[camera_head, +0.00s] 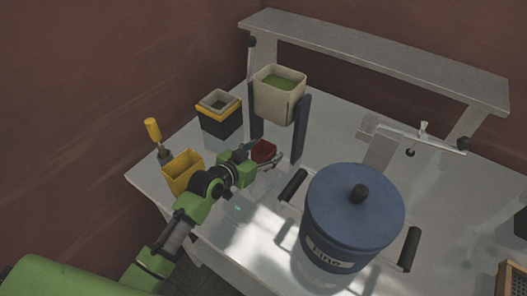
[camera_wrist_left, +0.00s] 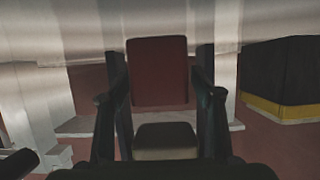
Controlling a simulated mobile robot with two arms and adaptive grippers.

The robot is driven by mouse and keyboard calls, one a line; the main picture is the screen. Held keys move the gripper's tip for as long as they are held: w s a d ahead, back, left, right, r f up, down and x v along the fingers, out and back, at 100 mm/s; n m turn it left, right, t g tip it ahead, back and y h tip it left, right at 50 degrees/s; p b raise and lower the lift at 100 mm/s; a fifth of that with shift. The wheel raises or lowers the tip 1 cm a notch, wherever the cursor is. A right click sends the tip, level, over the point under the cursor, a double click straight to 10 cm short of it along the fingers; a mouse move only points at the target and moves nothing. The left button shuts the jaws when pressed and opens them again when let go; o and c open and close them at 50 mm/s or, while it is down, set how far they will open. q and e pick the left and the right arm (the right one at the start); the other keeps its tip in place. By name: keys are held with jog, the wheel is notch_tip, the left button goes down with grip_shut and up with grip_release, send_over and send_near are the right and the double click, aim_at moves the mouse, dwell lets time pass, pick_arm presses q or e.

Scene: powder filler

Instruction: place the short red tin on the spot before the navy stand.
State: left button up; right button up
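The short red tin (camera_head: 264,150) is near the table's left part, in front of the navy stand (camera_head: 301,130), whose two dark posts flank a beige hopper (camera_head: 279,98) with green powder. My left gripper (camera_head: 256,157) has its fingers at both sides of the tin. In the left wrist view the red tin (camera_wrist_left: 158,70) sits squarely between the fingertips, which come in close to its sides; the gripper looks shut on it. I cannot tell whether the tin's base touches the table. My right gripper is not in view.
A yellow open box (camera_head: 183,174), a yellow-handled tool (camera_head: 154,132) and a black-and-yellow container (camera_head: 219,116) stand to the left. A large blue lidded drum (camera_head: 352,218) stands at the right front. A raised shelf (camera_head: 380,52) runs along the back.

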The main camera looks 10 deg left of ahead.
pick_arm(q)
jog(key=shift+r, duration=0.15)
jog(key=b+v, duration=0.1)
jog(key=v, duration=1.1)
